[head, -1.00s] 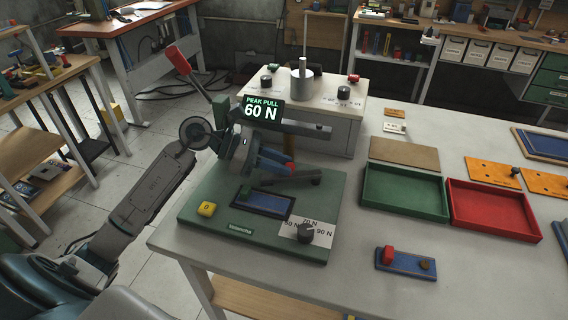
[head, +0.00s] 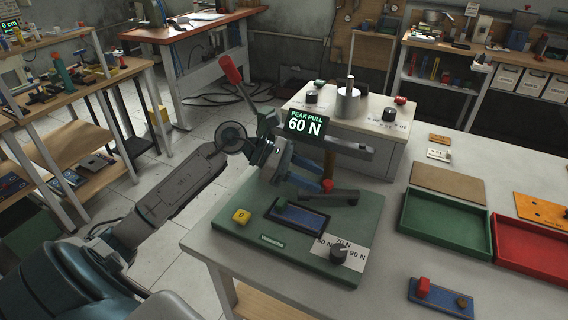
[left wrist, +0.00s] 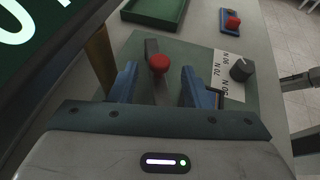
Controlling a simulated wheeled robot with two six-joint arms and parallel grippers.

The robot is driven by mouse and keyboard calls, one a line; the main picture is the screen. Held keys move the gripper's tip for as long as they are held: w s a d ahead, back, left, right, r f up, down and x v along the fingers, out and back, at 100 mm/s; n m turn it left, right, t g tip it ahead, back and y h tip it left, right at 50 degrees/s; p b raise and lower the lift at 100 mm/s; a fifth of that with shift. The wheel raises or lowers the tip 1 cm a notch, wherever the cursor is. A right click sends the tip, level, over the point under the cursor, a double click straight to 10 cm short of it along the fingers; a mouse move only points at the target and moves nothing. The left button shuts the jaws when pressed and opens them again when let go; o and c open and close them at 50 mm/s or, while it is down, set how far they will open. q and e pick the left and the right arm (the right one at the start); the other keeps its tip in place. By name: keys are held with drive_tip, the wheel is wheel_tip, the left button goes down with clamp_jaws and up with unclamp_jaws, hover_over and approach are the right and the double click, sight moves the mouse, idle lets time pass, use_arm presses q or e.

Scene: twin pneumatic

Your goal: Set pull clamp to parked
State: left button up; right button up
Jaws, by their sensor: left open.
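A green tester (head: 240,222) stands on the table, with a display (head: 306,123) reading "PEAK PULL 60 N". A short dark lever (head: 335,197) with a red ball knob (head: 327,185) lies low over its base. I cannot tell for certain which part is the pull clamp. My left gripper (head: 312,176) is open beside the red knob, its blue fingers pointing at it. In the left wrist view the red knob (left wrist: 160,63) shows in the gap between the open fingers (left wrist: 158,78), at or just beyond their tips.
A red-handled lever (head: 229,70) rises at the tester's back left. A green tray (head: 444,222), a red tray (head: 533,242) and a grey box (head: 385,152) stand nearby.

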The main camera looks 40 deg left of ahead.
use_arm(q)
drive_tip(key=b+v, duration=0.1)
drive_tip(key=v, duration=0.4)
drive_tip(key=shift+f, duration=0.15)
drive_tip(key=shift+b+v, duration=0.6)
drive_tip(key=shift+v, duration=1.35)
use_arm(e)
drive_tip(key=w+r, duration=0.3)
drive_tip(key=w, duration=0.3)
drive_tip(key=shift+w+a+r, duration=0.15)
drive_tip(key=shift+w+r, duration=0.15)
drive_tip(key=shift+w, duration=0.05)
use_arm(q)
drive_tip(key=shift+r, duration=0.25)
drive_tip(key=shift+c, duration=0.2)
